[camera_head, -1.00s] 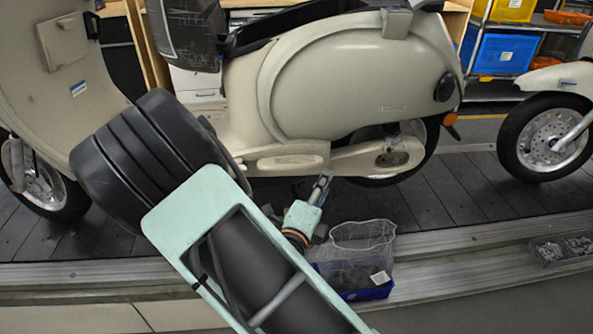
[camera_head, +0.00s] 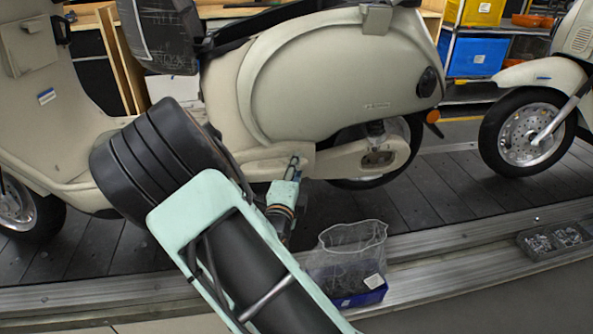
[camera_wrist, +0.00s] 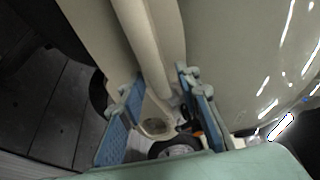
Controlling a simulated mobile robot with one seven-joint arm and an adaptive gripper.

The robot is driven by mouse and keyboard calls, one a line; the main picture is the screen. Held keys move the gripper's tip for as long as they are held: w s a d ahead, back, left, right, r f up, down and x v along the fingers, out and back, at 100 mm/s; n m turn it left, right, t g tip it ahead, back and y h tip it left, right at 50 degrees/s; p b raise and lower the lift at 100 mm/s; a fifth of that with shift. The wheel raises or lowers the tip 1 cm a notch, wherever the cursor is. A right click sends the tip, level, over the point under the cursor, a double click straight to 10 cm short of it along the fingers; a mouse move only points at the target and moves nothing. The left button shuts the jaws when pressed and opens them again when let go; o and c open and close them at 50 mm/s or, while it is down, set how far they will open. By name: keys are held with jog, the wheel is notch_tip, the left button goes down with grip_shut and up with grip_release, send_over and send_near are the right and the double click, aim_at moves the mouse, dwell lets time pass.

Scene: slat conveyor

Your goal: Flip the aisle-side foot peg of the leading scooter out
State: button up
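The cream scooter (camera_head: 325,85) in the middle of the head view stands side-on on the slat conveyor, its front to the left. A cream, elongated part low on its side (camera_head: 262,164), perhaps the folded foot peg, is partly covered by my arm and gripper. My gripper (camera_head: 293,163) is at this low side panel, just below the rounded rear body. In the wrist view my gripper (camera_wrist: 158,80) shows two blue fingers spread apart, with a long cream part (camera_wrist: 143,35) of the scooter beyond and between them. I cannot tell whether the fingers touch it.
A second cream scooter (camera_head: 540,85) stands behind at the right. A blue bin with a clear bag (camera_head: 360,298) sits at the conveyor's near edge, right of my arm. A grey tray of small parts (camera_head: 555,241) lies further right. Shelves with yellow and blue crates (camera_head: 475,52) stand behind.

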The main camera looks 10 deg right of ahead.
jog(key=shift+w+d, duration=0.1)
jog(key=shift+w, duration=0.15)
grip_shut()
